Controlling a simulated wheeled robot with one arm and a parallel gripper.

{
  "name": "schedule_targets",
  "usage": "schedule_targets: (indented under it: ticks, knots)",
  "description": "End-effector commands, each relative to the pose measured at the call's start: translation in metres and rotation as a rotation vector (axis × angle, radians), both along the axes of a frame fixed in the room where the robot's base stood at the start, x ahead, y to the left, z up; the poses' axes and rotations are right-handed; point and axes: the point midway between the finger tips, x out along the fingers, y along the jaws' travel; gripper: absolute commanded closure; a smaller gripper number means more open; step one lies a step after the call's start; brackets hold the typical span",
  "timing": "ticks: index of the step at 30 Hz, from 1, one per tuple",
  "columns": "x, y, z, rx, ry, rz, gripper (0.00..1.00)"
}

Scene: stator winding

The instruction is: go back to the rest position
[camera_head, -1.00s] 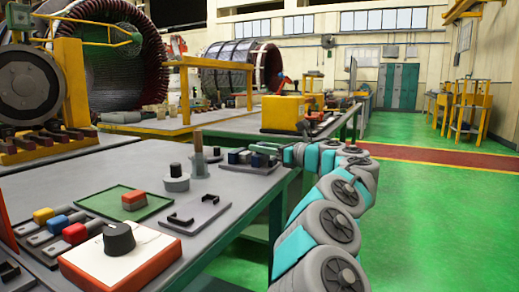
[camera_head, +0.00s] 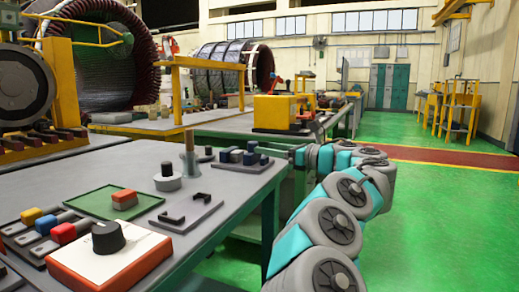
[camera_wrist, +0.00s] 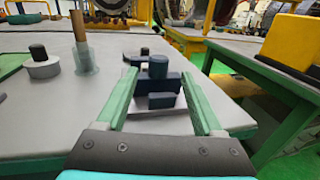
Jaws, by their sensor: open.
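My gripper (camera_wrist: 160,76) is open and empty in the wrist view, its two green fingers pointing forward over the table's edge. Dark blue blocks (camera_wrist: 160,82) stand on a small grey tray beyond and between the fingers, apart from them as far as I can tell. In the head view the same blue blocks (camera_head: 243,157) sit at the table's right edge. My teal and grey arm (camera_head: 335,222) reaches forward along the table's right side, with its end just right of the blocks.
The grey table (camera_head: 120,170) holds a green tray (camera_head: 88,204) with a red block, a black-knobbed box (camera_head: 108,260), a black-capped round piece (camera_head: 167,178) and a brown post (camera_head: 189,150). A yellow machine (camera_head: 278,112) stands behind. Green floor (camera_head: 440,220) is clear at right.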

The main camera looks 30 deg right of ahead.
Motion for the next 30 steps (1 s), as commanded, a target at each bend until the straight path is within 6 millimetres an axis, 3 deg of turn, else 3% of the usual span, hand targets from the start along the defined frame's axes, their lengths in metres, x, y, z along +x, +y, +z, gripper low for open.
schedule_targets:
  ticks: [6,22,26,30]
  knots:
    - [-0.019,-0.009,0.000,-0.001,0.000,0.001,0.31]
    - [-0.018,-0.008,0.003,0.005,-0.004,-0.005,0.31]
    - [-0.010,-0.011,0.030,0.065,-0.043,-0.075,0.31]
    - [-0.003,-0.019,0.086,0.246,-0.131,-0.221,0.31]
